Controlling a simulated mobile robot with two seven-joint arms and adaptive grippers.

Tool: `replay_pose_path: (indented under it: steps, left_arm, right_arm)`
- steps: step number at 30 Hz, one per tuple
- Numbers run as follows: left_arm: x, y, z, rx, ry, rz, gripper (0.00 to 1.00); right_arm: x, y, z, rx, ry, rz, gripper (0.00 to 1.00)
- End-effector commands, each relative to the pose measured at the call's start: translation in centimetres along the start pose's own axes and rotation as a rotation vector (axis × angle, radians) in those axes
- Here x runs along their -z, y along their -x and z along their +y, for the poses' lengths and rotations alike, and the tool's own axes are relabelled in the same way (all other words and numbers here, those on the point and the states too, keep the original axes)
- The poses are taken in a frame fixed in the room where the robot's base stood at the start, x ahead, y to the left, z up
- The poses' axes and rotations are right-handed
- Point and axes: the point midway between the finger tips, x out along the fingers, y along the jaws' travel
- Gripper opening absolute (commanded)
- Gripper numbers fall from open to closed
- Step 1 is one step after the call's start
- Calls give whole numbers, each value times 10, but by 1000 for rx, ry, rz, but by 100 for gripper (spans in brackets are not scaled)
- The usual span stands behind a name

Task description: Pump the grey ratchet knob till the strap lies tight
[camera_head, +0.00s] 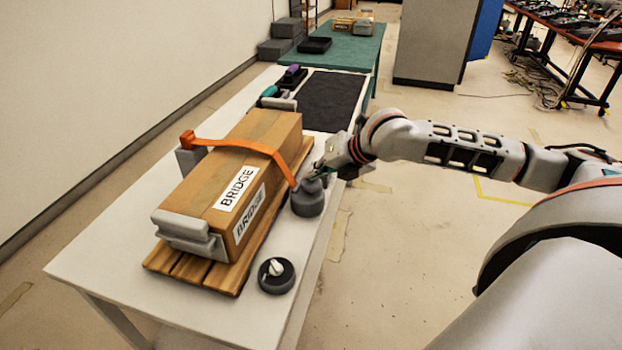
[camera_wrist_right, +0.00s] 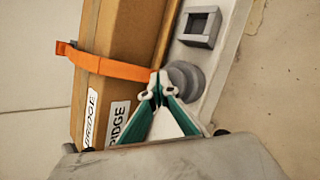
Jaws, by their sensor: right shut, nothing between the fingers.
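The grey ratchet knob (camera_head: 307,200) stands on the white table at the right side of a cardboard box (camera_head: 225,180) marked BRIDGE. It also shows in the right wrist view (camera_wrist_right: 186,76), partly behind the fingers. The orange strap (camera_head: 243,147) runs across the box top and down the right side towards the knob. In the right wrist view the strap (camera_wrist_right: 115,67) sticks out past the box's far edge. My right gripper (camera_head: 316,174) is shut and empty at the knob's top; its fingertips (camera_wrist_right: 158,88) overlap the knob and strap end. Whether they touch is unclear. My left gripper is out of view.
The box lies on a wooden pallet (camera_head: 190,272) with grey blocks (camera_head: 186,232) at its near end. A black round dial (camera_head: 276,276) sits in front of the knob. A dark mat (camera_head: 335,100) lies behind. Free floor is right of the table.

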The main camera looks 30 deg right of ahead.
Motion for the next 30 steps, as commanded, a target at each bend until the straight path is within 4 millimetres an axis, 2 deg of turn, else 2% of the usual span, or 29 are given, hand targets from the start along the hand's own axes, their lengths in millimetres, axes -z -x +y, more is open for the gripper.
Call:
replay_pose_path:
  steps: [30]
  left_arm:
    - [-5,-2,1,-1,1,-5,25]
  right_arm:
    - [8,-9,-7,3,-1,5,0]
